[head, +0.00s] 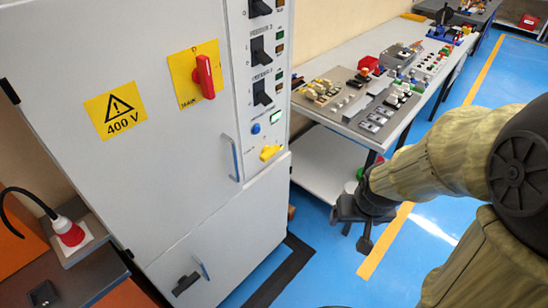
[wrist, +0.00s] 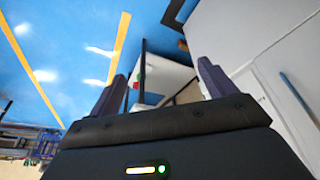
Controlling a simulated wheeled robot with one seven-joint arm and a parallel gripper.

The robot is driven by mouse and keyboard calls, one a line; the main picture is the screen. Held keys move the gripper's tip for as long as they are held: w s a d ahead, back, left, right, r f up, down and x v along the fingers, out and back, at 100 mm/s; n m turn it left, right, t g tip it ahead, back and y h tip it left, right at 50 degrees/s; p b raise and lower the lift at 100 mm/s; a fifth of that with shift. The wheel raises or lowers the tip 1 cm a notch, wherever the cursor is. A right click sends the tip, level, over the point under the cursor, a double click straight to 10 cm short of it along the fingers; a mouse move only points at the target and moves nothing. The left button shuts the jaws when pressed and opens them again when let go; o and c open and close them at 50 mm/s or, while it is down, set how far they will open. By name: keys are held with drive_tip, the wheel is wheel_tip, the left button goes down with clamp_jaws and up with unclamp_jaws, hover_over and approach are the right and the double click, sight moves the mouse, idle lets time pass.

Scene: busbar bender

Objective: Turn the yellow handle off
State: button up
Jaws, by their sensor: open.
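The yellow handle (head: 270,152) is a small rotary knob low on the control strip of the grey cabinet (head: 150,170) in the head view, below a green-lit button and a blue button. It sits tilted; its on or off marking is too small to read. My gripper (head: 362,222) is to the right of the cabinet, lower than the handle and apart from it. In the wrist view my gripper (wrist: 160,78) has its two fingers spread with nothing between them. The yellow handle does not show in the wrist view.
A red main switch (head: 204,77) on a yellow plate and several black switches (head: 261,70) are on the cabinet. A workbench (head: 335,110) with panels stands behind, to the right. A red plug (head: 68,232) is at lower left. Blue floor (head: 330,265) is open in front.

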sight(273, 155)
drive_tip(key=shift+o, duration=1.4)
drive_tip(key=w+d+f+n+t+b, duration=0.1)
drive_tip(key=w+f+t+b, duration=0.3)
drive_tip(key=w, duration=0.7)
drive_tip(key=shift+w+d+f+n+b, duration=0.15)
drive_tip(key=shift+w+f+n+b, duration=0.15)
drive_tip(key=shift+w+f+b, duration=0.1)
drive_tip(key=w+a+f+n+t+y+b, duration=0.25)
drive_tip(key=w+t+b, duration=0.2)
drive_tip(key=w, duration=0.55)
drive_tip(key=w+a+f+n+g+y+b, duration=0.1)
drive_tip(key=a+f+n+y+b, duration=0.5)
drive_tip(key=y, duration=0.6)
drive_tip(key=w+f+b, duration=0.1)
drive_tip(key=b, duration=0.1)
drive_tip(key=shift+w+a+f+b, duration=0.2)
drive_tip(key=shift+w+f+b, duration=0.05)
drive_tip(key=shift+w+b, duration=0.1)
drive_tip(key=shift+a, duration=0.1)
drive_tip(key=x, duration=1.7)
drive_tip(key=shift+w+a+f, duration=0.1)
drive_tip(key=shift+w, duration=0.05)
